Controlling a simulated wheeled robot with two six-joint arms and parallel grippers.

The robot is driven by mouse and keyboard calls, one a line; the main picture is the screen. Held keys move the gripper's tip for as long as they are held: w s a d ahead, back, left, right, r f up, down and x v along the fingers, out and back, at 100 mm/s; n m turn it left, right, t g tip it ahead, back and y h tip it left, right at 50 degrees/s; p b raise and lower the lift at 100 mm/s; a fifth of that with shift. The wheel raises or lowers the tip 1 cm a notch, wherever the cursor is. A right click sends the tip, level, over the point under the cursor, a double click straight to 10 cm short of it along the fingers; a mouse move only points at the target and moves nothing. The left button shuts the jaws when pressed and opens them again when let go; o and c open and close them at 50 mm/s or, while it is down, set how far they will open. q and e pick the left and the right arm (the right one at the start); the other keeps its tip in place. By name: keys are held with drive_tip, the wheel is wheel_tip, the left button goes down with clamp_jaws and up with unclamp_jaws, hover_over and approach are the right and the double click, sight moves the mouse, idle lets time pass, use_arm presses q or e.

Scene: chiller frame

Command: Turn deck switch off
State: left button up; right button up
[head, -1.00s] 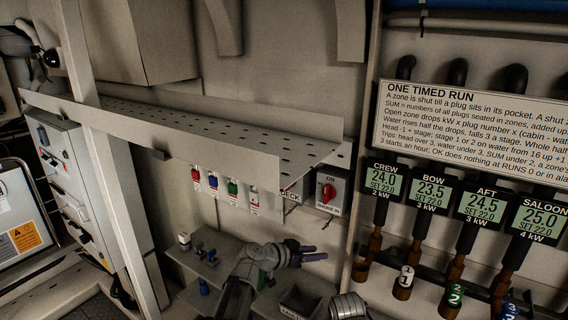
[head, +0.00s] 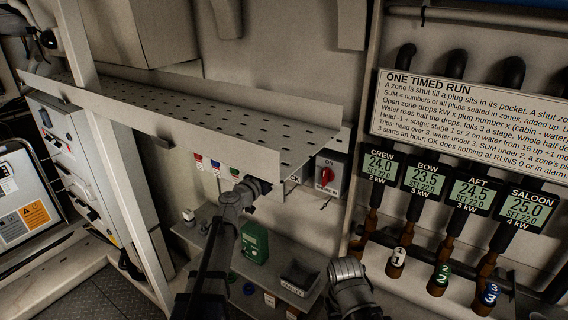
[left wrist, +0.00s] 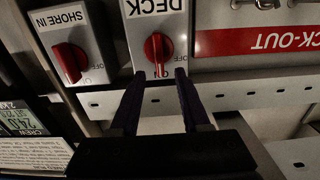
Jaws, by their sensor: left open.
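The deck switch (left wrist: 158,48) is a pale box with a red knob in the left wrist view, its DECK label upside down. The knob stands upright in that picture with a pale mark at its lower end, beside lettering that is partly hidden. My left gripper (left wrist: 160,73) is open, its two dark fingers apart just short of the knob, one to each side of its line. In the head view my left gripper (head: 262,186) is under the shelf's front edge, and only part of the deck switch label (head: 294,180) shows there.
The shore-in switch (head: 327,174), also with a red knob, sits close beside the deck switch. A perforated shelf (head: 200,115) overhangs the switches. A red lock-out strip (left wrist: 255,42) is on the other side. A green box (head: 254,243) sits below.

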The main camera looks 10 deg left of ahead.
use_arm(q)
drive_tip(key=x, duration=0.4)
drive_tip(key=shift+w+d, duration=0.1)
drive_tip(key=shift+w, duration=0.1)
drive_tip(key=shift+c, duration=0.2)
clamp_jaws()
